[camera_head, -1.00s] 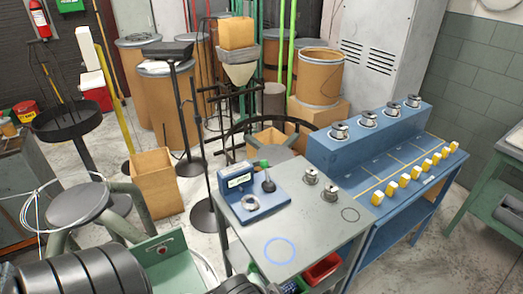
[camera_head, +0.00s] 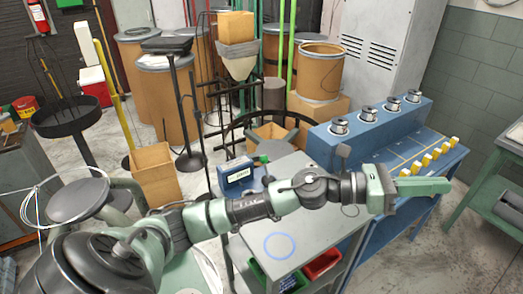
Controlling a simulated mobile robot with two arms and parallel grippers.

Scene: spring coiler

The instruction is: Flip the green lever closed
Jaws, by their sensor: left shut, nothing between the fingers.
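The small blue device (camera_head: 233,173) with a white label stands on the grey table at its far left. The green lever's tip (camera_head: 262,158) shows just right of the device's top; the rest of the lever and the device's base are mostly hidden behind my left arm. My left arm crosses the picture from the lower left, over the grey table. My left gripper (camera_head: 444,186) is shut and empty at the right, over the front of the blue bench, well away from the lever. My right gripper is not in view.
The grey table (camera_head: 318,236) has a blue ring mark (camera_head: 280,246) on bare surface. The blue bench (camera_head: 374,155) on the right carries several metal spools and yellow blocks. Red (camera_head: 322,263) and green bins sit under the table. Drums and a stand are behind.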

